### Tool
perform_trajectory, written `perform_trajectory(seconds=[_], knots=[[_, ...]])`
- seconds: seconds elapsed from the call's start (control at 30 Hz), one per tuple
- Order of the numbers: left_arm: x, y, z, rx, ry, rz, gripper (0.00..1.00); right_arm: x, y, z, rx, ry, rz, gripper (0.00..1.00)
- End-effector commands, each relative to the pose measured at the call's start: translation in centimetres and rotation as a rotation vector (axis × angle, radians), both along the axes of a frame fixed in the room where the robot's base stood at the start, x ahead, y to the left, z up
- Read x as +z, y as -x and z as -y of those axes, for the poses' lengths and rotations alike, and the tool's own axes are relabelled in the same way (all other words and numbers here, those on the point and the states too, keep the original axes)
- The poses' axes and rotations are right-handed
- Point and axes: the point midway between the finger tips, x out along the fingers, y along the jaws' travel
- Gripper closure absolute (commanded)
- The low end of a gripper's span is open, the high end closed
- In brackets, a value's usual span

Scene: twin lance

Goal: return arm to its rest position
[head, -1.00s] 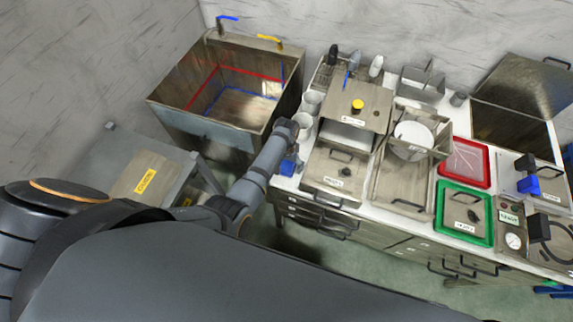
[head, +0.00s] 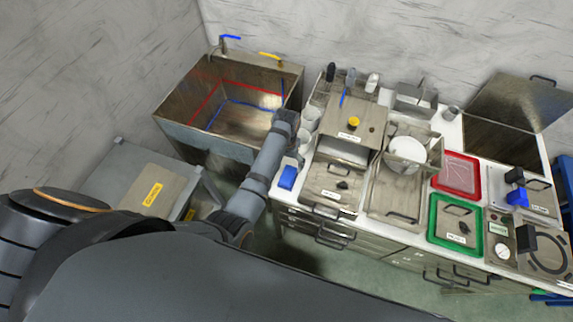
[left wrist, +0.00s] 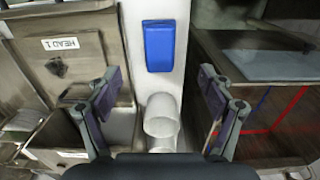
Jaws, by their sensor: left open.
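My left arm reaches from the lower left across the gap between the sink and the counter. Its gripper end (head: 286,120) is in the head view above the counter's left edge, beside the white cups (head: 310,119); its fingertips cannot be made out there. In the left wrist view my left gripper (left wrist: 160,78) is open with its two fingers wide apart and nothing between them. A white cup (left wrist: 160,116) and a blue block (left wrist: 159,46) lie beneath and beyond it. My right gripper is not in view.
A steel sink (head: 180,130) with red and blue lines stands left of the arm. The blue block also shows on the counter (head: 288,177) in the head view. A steel box (head: 365,116) with a yellow knob, a red tray (head: 435,182) and a green tray (head: 433,222) stand to the right.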

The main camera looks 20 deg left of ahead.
Motion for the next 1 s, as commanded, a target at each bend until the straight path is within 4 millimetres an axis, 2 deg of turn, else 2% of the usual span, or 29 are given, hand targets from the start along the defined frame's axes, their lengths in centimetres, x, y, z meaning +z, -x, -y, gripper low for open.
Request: perform_trajectory(seconds=[0.37, 0.47, 0.57, 0.7, 0.83, 1.0], knots=[[0.0, 0.0, 0.0, 0.0, 0.0, 0.0, 0.19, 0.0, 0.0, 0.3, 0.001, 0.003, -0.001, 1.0], [-0.1, 0.7, -0.9, 0.01, -0.006, 0.011, 0.19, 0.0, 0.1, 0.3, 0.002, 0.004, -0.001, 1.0], [-0.1, 3.3, -3.4, 0.036, -0.021, 0.051, 0.19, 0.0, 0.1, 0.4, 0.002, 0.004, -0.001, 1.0], [1.8, 7.9, -7.0, 0.052, -0.053, 0.132, 0.19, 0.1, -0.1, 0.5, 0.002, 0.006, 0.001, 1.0], [3.9, 11.0, -8.6, 0.04, -0.071, 0.189, 0.19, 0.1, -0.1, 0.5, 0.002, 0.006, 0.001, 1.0], [6.8, 14.0, -9.3, 0.012, -0.084, 0.245, 0.19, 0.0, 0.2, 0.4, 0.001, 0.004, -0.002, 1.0]])
